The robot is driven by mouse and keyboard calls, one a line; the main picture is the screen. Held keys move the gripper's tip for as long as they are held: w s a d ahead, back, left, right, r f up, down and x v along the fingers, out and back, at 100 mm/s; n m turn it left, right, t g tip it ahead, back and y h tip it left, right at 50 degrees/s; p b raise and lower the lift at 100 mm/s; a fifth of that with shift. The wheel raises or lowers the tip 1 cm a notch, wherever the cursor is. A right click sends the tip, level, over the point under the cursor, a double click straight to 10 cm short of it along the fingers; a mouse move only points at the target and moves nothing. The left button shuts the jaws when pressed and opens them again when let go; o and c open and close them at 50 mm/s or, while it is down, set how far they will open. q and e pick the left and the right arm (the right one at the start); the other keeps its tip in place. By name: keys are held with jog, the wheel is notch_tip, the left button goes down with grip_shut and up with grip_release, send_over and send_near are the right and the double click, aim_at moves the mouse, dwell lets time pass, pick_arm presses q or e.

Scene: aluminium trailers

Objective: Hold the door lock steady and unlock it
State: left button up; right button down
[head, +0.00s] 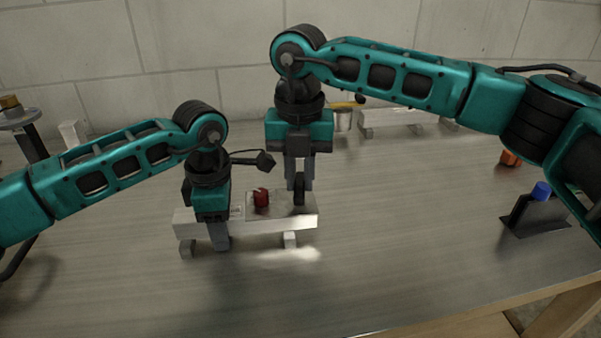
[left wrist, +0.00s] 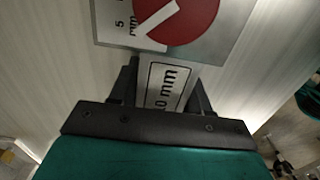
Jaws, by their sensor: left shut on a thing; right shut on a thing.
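The door lock is a pale metal bar (head: 190,222) on two short feet, with a metal plate and a red knob (head: 261,198) on it. In the left wrist view the red knob (left wrist: 190,18) has a white pointer mark, and a plate beside it reads "5 mm". My left gripper (head: 220,238) is shut on the left part of the bar, at a strip marked "10 mm" (left wrist: 165,88). My right gripper (head: 299,183) points down and is shut at the right end of the lock, by an upright dark piece (head: 299,192). Its exact contact is hard to see.
A grey metal table (head: 400,270) carries everything, and its front is clear. A stand with a blue knob (head: 541,191) and an orange piece (head: 510,158) are at right.

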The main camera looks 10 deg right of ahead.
jog(key=shift+a+n, duration=0.1)
jog(key=shift+n, duration=1)
jog(key=c, duration=1)
grip_release()
jog(key=shift+c, duration=0.2)
